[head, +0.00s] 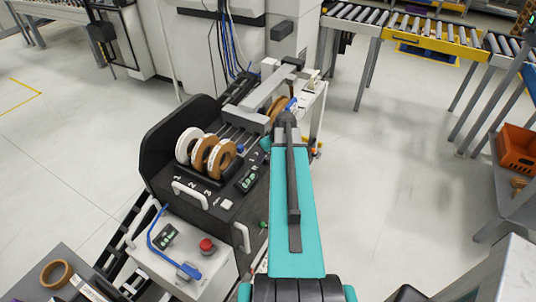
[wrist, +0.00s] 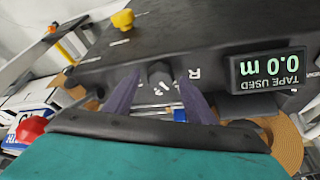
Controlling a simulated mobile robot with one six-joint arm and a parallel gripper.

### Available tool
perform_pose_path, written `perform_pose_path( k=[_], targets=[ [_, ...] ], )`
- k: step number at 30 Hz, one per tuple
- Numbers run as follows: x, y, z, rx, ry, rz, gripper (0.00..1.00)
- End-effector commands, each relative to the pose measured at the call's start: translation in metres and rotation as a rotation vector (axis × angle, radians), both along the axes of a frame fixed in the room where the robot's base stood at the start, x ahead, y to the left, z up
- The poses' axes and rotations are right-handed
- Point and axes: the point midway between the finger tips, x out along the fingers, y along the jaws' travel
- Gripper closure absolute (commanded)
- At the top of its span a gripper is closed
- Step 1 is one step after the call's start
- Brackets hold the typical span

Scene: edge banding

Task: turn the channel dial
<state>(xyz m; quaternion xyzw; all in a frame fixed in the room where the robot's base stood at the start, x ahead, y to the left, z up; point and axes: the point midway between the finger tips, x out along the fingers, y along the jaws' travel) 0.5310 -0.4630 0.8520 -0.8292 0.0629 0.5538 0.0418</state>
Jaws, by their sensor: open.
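The channel dial (wrist: 160,74) is a small dark round knob on a black panel in the wrist view. White marks and a letter R are printed beside it. My gripper (wrist: 160,82) is open, with one finger on each side of the dial. A gap seems to show between each finger and the knob, but I cannot tell whether either touches it. In the head view I cannot make out the dial, and my teal arm (head: 292,220) covers much of that area.
A display (wrist: 268,68) reading "TAPE USED 0.0 m" is right of the dial. A yellow knob (wrist: 122,19) stands beyond it. In the head view, tape rolls (head: 200,150) stand on the black machine, and a red button (head: 207,245) sits on the white box in front.

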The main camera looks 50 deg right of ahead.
Motion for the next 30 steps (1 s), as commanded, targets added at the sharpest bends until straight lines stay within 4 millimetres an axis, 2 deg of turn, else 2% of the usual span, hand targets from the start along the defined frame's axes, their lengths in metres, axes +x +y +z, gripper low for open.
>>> perform_pose_path(
  k=[4, 11, 22, 30],
  targets=[
    [0.0001, 0.0003, -0.0001, 0.000, 0.000, 0.000, 0.51],
    [0.0002, 0.0005, 0.0000, 0.000, 0.000, 0.001, 0.90],
    [0.0004, 0.0014, -0.0005, 0.000, 0.000, -0.026, 0.90],
    [0.0007, 0.0032, -0.0016, -0.001, 0.000, -0.121, 0.90]
  ],
)
